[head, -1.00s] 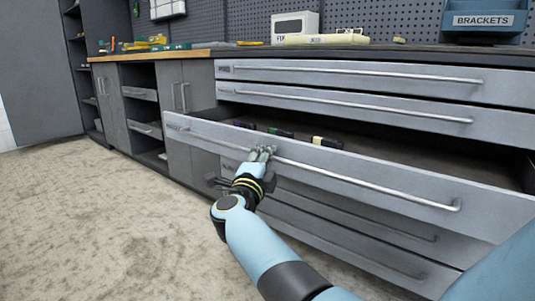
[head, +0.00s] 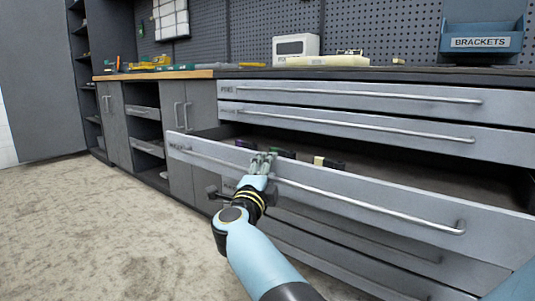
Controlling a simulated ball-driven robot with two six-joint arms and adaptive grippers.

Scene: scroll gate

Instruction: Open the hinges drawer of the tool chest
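The grey tool chest has a stack of wide drawers with long bar handles. The third drawer from the top (head: 350,200) is pulled well out, and its small label is too blurred to read. My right gripper (head: 262,161) is at the left part of that drawer's handle (head: 370,207), its fingers close together over the bar, seemingly shut on it. The two drawers above, the top drawer (head: 350,95) and the second drawer (head: 350,121), are shut; their labels are also unreadable. My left gripper is out of view.
A few small items, one yellow and black (head: 328,163), lie inside the open drawer. A blue BRACKETS bin (head: 482,42) and a white box (head: 295,47) stand on the counter. Open floor (head: 100,220) lies to the left. Lower drawers sit beneath the open one.

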